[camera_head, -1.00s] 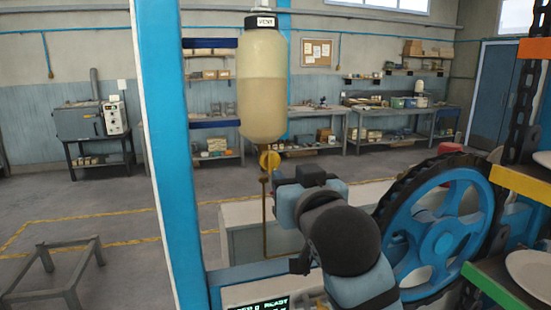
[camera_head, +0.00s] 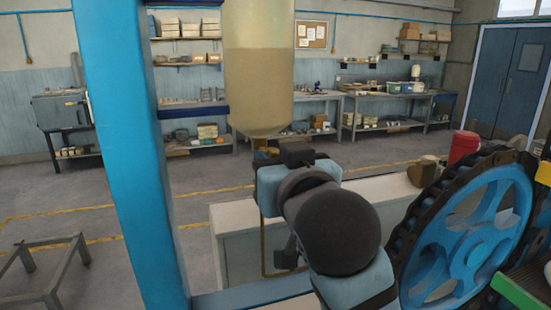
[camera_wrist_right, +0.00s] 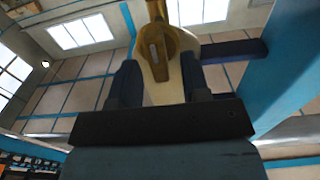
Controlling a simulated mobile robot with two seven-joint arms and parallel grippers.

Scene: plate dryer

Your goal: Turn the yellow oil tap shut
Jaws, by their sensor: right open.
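The yellow oil tap (camera_wrist_right: 157,45) shows in the right wrist view, at the top middle, with a slotted, rounded handle. It sits below the clear oil bottle (camera_head: 258,85), which is part full of cloudy tan oil. My right gripper (camera_wrist_right: 158,68) is open, with one dark finger on each side of the tap in that view. I see no clear contact between fingers and tap. In the head view my right gripper (camera_head: 298,155) is just under the bottle and hides most of the tap. My left gripper is not in view.
A blue post (camera_head: 130,150) stands left of the bottle. A large blue wheel with a black chain (camera_head: 465,245) is at the right. A thin brown pipe (camera_head: 263,245) runs down below the tap. A pale cabinet (camera_head: 232,240) stands behind my arm.

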